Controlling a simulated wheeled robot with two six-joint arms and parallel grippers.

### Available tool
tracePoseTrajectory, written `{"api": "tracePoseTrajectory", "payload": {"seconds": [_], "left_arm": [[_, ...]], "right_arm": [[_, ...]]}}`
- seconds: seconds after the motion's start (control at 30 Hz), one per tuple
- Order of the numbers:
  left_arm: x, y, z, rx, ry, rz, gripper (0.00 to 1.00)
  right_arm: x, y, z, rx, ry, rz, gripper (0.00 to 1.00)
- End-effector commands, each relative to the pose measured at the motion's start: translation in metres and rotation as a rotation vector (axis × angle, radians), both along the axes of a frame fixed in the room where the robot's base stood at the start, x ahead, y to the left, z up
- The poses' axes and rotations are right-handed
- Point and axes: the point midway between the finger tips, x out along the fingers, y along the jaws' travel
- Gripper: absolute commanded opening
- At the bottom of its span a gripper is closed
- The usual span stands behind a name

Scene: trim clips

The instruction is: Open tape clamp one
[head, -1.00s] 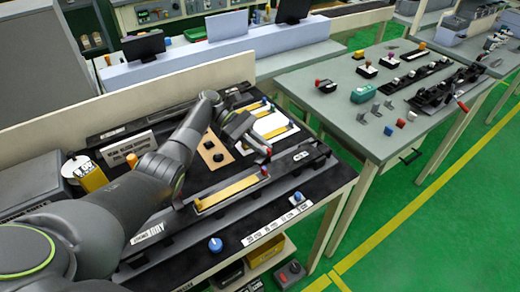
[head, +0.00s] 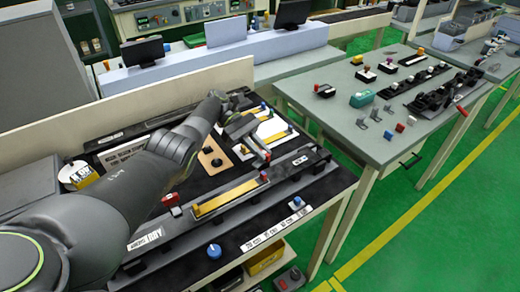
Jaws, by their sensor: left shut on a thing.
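A yellow strip (head: 230,197) lies along a dark rail on the near workbench. A red-topped clamp-like block (head: 173,204) stands at its left end, and a small red knob (head: 264,176) is at its right end. No label shows which is tape clamp one. My left gripper (head: 261,150) reaches over the bench, behind the strip's right end. It is shut on a small red-ended piece (head: 267,156), which its fingers partly hide. I cannot tell whether that piece touches the rail. My right gripper is not in view.
A wooden plate with black knobs (head: 212,158) and a white plate with yellow strips (head: 272,128) lie behind. A blue knob (head: 214,251) is at the front edge. A grey table (head: 335,110) with small parts stands to the right.

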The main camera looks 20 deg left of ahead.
Motion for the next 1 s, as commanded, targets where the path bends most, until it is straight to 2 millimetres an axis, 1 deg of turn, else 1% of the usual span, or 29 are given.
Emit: {"api": "tracePoseTrajectory", "payload": {"seconds": [0.27, 0.3, 0.43, 0.47, 0.77, 0.87, 1.0], "left_arm": [[-0.001, 0.000, -0.002, 0.003, 0.004, 0.000, 0.00], [-0.001, 0.000, -0.002, 0.003, 0.004, 0.000, 0.15], [-0.001, 0.000, -0.002, 0.001, 0.003, 0.000, 0.32], [-0.001, 0.000, -0.002, 0.001, 0.003, 0.000, 0.35], [0.000, 0.000, 0.000, 0.000, 0.001, 0.000, 0.35], [0.000, 0.000, 0.004, 0.001, 0.000, 0.000, 0.35], [0.000, 0.000, 0.014, 0.001, 0.000, 0.000, 0.35]], "right_arm": [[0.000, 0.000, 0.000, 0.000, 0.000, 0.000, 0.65], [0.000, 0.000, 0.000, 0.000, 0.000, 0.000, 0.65], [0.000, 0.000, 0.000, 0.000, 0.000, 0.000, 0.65], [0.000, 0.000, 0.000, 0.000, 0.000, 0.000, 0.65], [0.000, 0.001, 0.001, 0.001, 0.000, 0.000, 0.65], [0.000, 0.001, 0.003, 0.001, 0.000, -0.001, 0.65], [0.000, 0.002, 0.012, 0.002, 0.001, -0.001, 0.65]]}}
